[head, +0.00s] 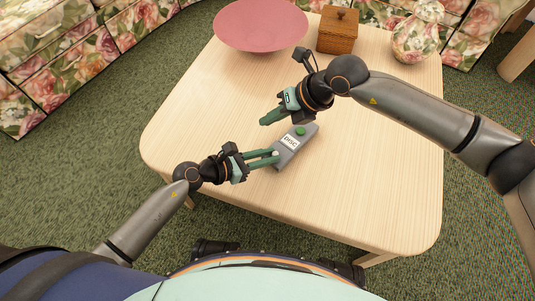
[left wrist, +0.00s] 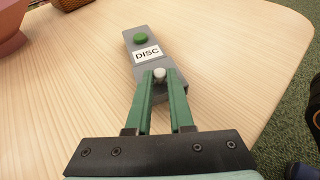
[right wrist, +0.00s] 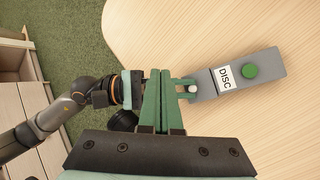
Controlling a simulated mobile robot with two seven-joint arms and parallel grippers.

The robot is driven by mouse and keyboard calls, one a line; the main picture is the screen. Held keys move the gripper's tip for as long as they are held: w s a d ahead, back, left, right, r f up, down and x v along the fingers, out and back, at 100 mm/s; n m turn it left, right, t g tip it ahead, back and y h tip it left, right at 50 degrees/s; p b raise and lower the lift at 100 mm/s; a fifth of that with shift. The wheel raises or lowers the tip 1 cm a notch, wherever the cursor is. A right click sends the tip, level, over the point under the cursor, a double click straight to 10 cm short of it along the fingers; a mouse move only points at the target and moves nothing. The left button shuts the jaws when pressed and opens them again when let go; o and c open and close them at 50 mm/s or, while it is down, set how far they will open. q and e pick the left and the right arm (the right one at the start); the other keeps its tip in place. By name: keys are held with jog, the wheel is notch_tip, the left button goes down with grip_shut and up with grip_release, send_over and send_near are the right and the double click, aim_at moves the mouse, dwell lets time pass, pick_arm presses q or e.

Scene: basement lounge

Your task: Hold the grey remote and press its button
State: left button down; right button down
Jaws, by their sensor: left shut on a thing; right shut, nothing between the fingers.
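The grey remote (head: 290,152) has a white "DISC" label, a green button (head: 300,131) and a small white knob near its lower end. My left gripper (head: 275,157) is shut on the white knob, which shows between its fingers in the left wrist view (left wrist: 159,75). Whether the remote rests on the table or is slightly raised I cannot tell. My right gripper (head: 266,121) is shut and empty, left of the green button and apart from it. In the right wrist view the green button (right wrist: 250,71) is to the right of its fingers.
The light wooden table (head: 210,120) has clear surface around the remote.

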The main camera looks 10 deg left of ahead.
jog(key=s+a+r+m+y, duration=0.1)
jog(key=a+r+m+y, duration=0.65)
jog(key=r, duration=0.65)
jog(key=w+d+r+m+t+y, duration=0.35)
jog(key=w+r+m+t, duration=0.5)
jog(key=m+t, duration=0.35)
jog(key=w+d+f+m+t+h, duration=0.3)
jog(key=w+d+m+h, duration=0.25)
jog(key=m, duration=0.35)
jog(key=m+g+h, duration=0.6)
jog(key=m+g, duration=0.4)
jog(key=m, duration=0.3)
send_over(302, 136)
notch_tip(302, 136, down, 22)
jog(key=shift+t+h, duration=0.25)
jog(key=shift+t, duration=0.05)
jog(key=shift+f, duration=4.05)
